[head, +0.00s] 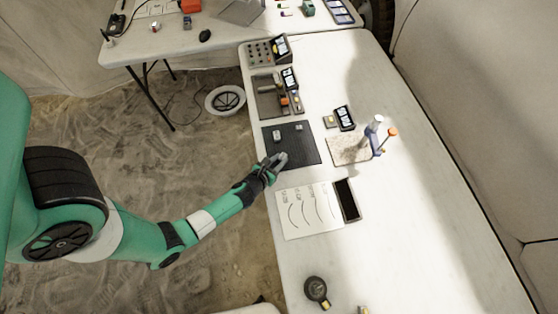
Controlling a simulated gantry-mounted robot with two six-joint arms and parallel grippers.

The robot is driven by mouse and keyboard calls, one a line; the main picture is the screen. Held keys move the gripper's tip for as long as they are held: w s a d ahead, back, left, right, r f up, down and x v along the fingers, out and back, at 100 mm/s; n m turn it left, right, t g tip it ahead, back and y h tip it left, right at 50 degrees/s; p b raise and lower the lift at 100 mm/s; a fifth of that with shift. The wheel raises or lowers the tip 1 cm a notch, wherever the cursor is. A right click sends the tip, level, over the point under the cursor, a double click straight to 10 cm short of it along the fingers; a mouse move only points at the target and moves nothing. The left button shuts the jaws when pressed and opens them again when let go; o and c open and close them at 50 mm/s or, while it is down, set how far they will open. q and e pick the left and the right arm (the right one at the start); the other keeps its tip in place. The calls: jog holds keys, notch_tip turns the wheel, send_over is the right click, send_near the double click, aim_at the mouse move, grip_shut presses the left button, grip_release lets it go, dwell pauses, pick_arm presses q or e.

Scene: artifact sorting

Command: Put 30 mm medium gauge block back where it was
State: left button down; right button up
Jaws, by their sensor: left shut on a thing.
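My left gripper (279,160) is shut over the front left part of the black mat (308,151), near the table's left edge. It seems to hold a small grey thing, mostly hidden by the fingers. I cannot tell from its look whether this is the 30 mm medium gauge block. Two small light grey blocks stand apart on the mat beyond the gripper, one at the left (277,135) and one at the right (299,127). Their sizes cannot be read. My right gripper is not in view.
Behind the mat are a tray (267,99) and a panel with dark knobs (258,53). A sheet with curves (306,213) lies in front. The table's right side (420,220) is clear.

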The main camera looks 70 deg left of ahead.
pick_arm(q)
jog(key=c, duration=0.7)
grip_release()
jog(key=shift+o, duration=0.2)
jog(key=shift+r, duration=0.25)
jog(key=p+v, duration=0.2)
jog(key=v, duration=1)
jog(key=shift+f, duration=0.1)
